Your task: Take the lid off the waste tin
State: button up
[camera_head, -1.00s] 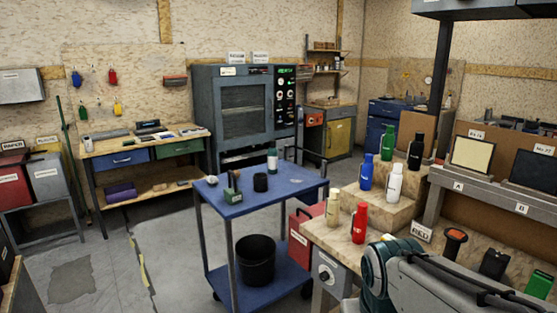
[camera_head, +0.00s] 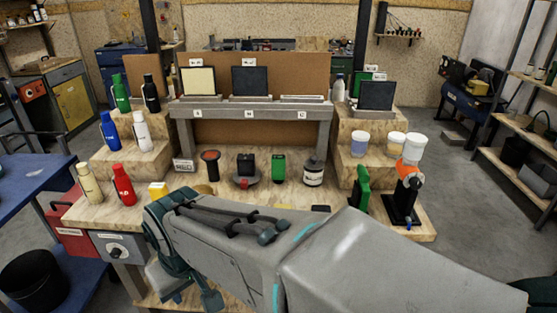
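I cannot tell for sure which thing is the waste tin; no label reading so can be made out. A dark lidded jar with a pale label (camera_head: 313,173) stands upright on the workbench, right of the middle. An open black bucket (camera_head: 32,283) is on the blue cart's lower shelf at the lower left. My grey and teal arm crosses the lower part of the view in front of the bench. No gripper fingers show.
The wooden workbench (camera_head: 225,192) carries several coloured bottles on left steps. White-lidded pots (camera_head: 360,144) and an orange and black device (camera_head: 405,190) stand on the right. A grey shelf with panels (camera_head: 250,112) is behind. Open floor lies to the right (camera_head: 465,230).

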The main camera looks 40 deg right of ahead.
aim_at(313, 162)
jog(key=z, duration=1.9)
jog(key=i, duration=0.8)
jog(key=u, duration=0.3)
